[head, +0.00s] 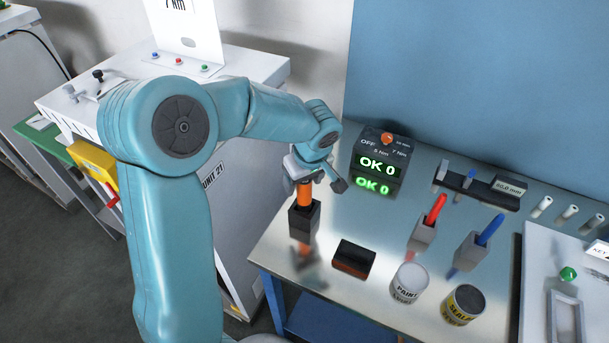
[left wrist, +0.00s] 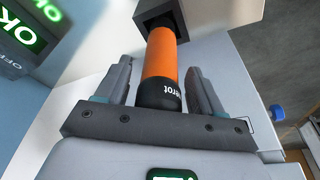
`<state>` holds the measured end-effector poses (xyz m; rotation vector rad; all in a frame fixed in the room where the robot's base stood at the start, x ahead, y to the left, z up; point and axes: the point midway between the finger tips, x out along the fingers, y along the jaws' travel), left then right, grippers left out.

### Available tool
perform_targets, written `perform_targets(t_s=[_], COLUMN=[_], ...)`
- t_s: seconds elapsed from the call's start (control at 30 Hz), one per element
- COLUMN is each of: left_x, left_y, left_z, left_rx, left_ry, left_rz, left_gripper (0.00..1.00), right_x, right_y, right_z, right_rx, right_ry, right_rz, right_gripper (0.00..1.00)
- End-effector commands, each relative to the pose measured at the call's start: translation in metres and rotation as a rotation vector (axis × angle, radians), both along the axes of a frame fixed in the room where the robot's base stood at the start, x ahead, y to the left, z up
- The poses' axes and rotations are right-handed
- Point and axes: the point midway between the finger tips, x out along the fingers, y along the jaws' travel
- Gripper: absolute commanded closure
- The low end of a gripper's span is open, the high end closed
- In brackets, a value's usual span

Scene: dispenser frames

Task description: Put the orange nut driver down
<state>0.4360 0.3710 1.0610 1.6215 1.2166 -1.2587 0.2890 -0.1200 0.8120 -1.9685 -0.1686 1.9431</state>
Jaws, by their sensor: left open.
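The orange nut driver (head: 304,191) stands upright in a black square holder (head: 304,222) at the left part of the metal table. In the left wrist view, its orange handle (left wrist: 167,62) with a black end cap lies between my gripper's two fingers, and its far end goes into the dark holder (left wrist: 158,16). My left gripper (head: 316,177) is open around the handle's top, with a gap showing on each side of it. The driver's shaft is hidden inside the holder. My right gripper is not in view.
A tester (head: 380,165) showing two green OK readings stands right of the holder. A black block (head: 354,259), a red driver (head: 435,209) and a blue driver (head: 490,230) in grey holders, and two cans (head: 409,284) stand nearby. The table's left edge is close to the holder.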

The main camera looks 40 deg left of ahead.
Motion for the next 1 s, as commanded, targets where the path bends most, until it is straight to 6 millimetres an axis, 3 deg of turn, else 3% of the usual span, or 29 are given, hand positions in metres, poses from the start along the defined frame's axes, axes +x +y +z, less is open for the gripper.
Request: perform_targets(t_s=[0.03,0.17,0.4,0.6,1.0], left_x=[0.000,0.000,-0.004,-0.007,-0.009], left_y=[0.000,-0.005,-0.019,-0.026,-0.029], left_z=[0.005,0.023,0.078,0.109,0.118], left_rx=[0.000,0.002,0.001,0.000,-0.001], left_ry=[0.000,-0.007,-0.007,-0.002,0.000], left_rz=[0.000,0.000,-0.001,0.000,0.000], left_gripper=[0.33,0.33,0.33,0.33,0.33], right_x=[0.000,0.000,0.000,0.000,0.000], right_y=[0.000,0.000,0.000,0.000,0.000], right_z=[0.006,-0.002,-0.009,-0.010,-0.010], right_rx=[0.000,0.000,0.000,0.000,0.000], right_ry=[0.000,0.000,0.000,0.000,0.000], right_rz=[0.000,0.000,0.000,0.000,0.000], right_gripper=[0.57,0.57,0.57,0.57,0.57])
